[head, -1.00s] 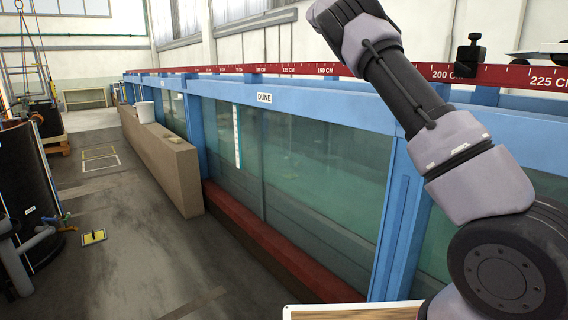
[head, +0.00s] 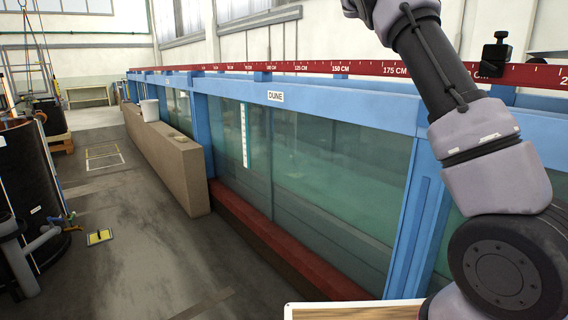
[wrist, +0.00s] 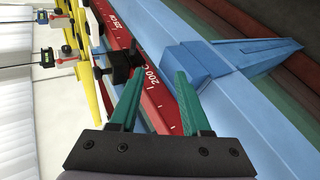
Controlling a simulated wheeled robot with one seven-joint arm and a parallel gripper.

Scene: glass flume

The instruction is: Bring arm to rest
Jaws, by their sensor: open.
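My gripper (wrist: 158,103) shows in the wrist view with its two green fingers apart and nothing between them. Behind the fingers lie the red scale rail (wrist: 150,88) and the blue top beam of the flume (wrist: 205,60). A black clamp-like piece (wrist: 120,67) on the rail is just beyond the left finger; I cannot tell the exact gap. In the head view my arm rises on the right side, and the gripper is out of the frame above.
The glass flume (head: 330,180) with its blue frame runs along the right. A tan low wall (head: 165,165) with a white bucket (head: 150,110) stands beside it. A black tank (head: 25,170) is at the left, with a yellow floor plate (head: 99,237). The floor between is mostly clear.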

